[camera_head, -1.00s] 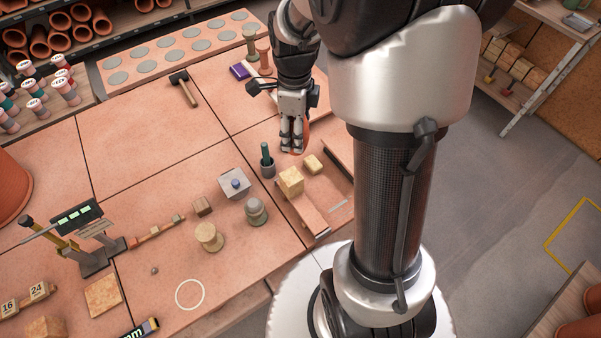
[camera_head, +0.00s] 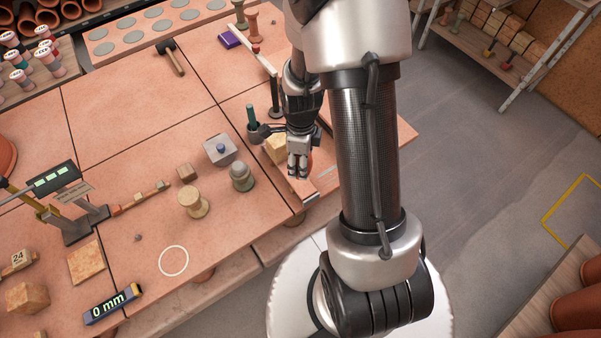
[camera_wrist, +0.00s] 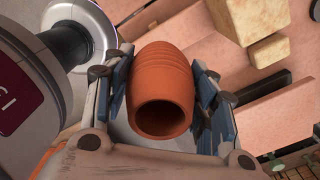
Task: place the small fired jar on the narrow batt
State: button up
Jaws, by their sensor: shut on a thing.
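The small fired jar (camera_wrist: 163,75) is plain terracotta orange with faint rings. In the wrist view it sits between both fingers of my gripper (camera_wrist: 160,100), its round dark mouth facing the camera. In the head view my gripper (camera_head: 298,172) is shut on it, above the near right part of the table; only a sliver of the jar (camera_head: 310,162) shows behind the fingers. A narrow pinkish board (camera_head: 323,180) lies below and beside the gripper, partly hidden by my arm. I cannot tell for sure that it is the narrow batt.
A yellowish block (camera_head: 276,148) stands close left of my gripper, with a dark cup (camera_head: 256,132) behind it. A grey box with a blue knob (camera_head: 220,150), a grey-green jar (camera_head: 242,177) and a cream spool (camera_head: 193,202) stand farther left. A white ring (camera_head: 173,261) marks clear table.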

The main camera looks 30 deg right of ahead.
jog(key=shift+f+b, duration=0.8)
jog(key=shift+f, duration=1.8)
jog(key=shift+f, duration=0.2)
jog(key=o, duration=1.2)
jog(key=shift+r, duration=0.1)
